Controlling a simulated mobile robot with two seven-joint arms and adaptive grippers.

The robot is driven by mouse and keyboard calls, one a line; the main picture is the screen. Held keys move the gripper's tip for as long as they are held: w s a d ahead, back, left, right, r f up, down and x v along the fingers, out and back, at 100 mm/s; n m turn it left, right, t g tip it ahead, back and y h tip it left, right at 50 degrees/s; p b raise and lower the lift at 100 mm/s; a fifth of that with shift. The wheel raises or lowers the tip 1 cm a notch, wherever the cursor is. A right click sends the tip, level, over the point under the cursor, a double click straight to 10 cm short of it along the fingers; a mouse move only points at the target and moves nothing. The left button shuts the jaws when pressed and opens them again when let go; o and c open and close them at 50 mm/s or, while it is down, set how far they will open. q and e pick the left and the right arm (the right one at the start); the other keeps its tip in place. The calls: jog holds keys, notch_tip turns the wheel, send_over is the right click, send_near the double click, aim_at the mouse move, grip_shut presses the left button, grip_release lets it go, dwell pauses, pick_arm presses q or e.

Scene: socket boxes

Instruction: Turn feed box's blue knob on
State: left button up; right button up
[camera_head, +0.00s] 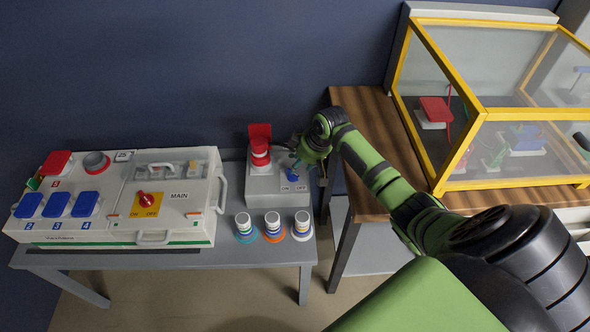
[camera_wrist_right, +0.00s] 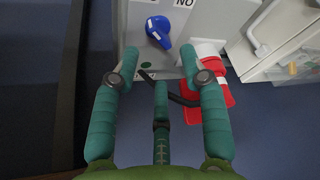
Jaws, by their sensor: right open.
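The feed box (camera_head: 262,187) is a small light-grey box on the grey table, with ON and OFF labels on its front part. Its blue knob (camera_head: 293,176) sits beside these labels. In the right wrist view the blue knob (camera_wrist_right: 158,32) is a lever-like handle lying at a slant, beyond my fingertips and between their lines. My right gripper (camera_wrist_right: 160,82) is open and empty, its teal fingers spread and apart from the knob. In the head view my right gripper (camera_head: 305,158) is just above and behind the knob, partly blending with the arm. My left gripper is not in view.
A red-and-white plug (camera_head: 260,152) with a raised red lid (camera_head: 259,132) stands on the feed box. Several striped plugs, one blue-ringed (camera_head: 245,228), stand in front. The main box (camera_head: 190,222) is at left. A wooden table (camera_head: 360,145) bears a yellow-framed case (camera_head: 440,75).

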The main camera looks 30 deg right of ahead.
jog(key=shift+w+b+x, duration=0.1)
jog(key=shift+b+x, duration=0.25)
jog(key=shift+x, duration=1.35)
jog(key=shift+w+b+x, duration=0.15)
jog(key=shift+b+x, duration=0.15)
jog(key=shift+x, duration=1.4)
jog(key=shift+d, duration=0.15)
grip_shut()
